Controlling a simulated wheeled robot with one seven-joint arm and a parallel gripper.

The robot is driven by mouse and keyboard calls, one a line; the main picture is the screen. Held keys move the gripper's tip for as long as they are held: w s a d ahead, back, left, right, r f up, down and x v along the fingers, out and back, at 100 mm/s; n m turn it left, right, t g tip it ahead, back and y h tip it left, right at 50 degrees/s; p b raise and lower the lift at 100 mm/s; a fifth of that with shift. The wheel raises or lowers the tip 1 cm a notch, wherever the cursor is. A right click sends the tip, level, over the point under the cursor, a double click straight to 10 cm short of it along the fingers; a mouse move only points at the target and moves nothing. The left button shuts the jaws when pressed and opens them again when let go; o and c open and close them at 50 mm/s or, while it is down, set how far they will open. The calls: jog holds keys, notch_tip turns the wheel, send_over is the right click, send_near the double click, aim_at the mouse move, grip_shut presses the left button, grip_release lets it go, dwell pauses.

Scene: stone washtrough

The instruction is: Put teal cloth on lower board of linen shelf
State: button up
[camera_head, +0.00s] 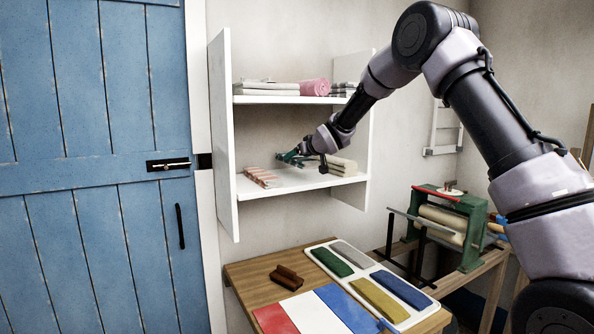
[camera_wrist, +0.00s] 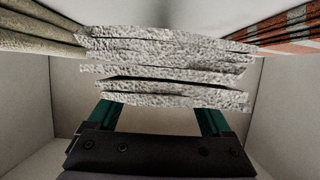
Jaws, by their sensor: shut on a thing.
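The white linen shelf (camera_head: 222,140) hangs on the wall, with its lower board (camera_head: 295,188) below the upper one. My gripper (camera_head: 287,157) reaches into the lower compartment from the right, just above the lower board. In the wrist view my gripper (camera_wrist: 158,110) is shut on a folded cloth (camera_wrist: 165,72). The cloth looks speckled grey-white there, in several layers; the teal I see is on my fingers. It lies between the striped cloth and the cream cloth. I cannot tell whether it touches the board. In the head view the cloth is mostly hidden.
An orange-striped folded cloth (camera_head: 262,177) lies left on the lower board, and cream folded cloth (camera_head: 342,166) lies right. Below stands a wooden table (camera_head: 240,274) with a coloured-pad tray (camera_head: 393,265).

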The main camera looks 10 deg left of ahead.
aim_at(312, 161)
jog(key=shift+f, duration=2.25)
jog(key=o, duration=1.3)
jog(key=shift+f, duration=0.1)
jog(key=shift+o, duration=0.2)
jog(key=v, duration=1.2)
jog(key=s+d+r+m+h, duration=0.3)
jog(key=s+d+r, duration=0.25)
jog(key=d, duration=0.45)
jog(key=s+d+r+m+h, duration=0.25)
jog(key=s+d+r, duration=0.35)
jog(key=d, duration=0.4)
jog(key=s+d+f+m+g, duration=0.1)
jog(key=s+d, duration=0.3)
jog(key=s, duration=1)
jog(key=s+d+f+m+g, duration=0.1)
jog(key=s+d+m+g, duration=0.2)
jog(key=s, duration=1)
jog(key=shift+s+d+f+m, duration=0.35)
jog(key=shift+d+m, duration=0.35)
jog(key=shift+m, duration=0.05)
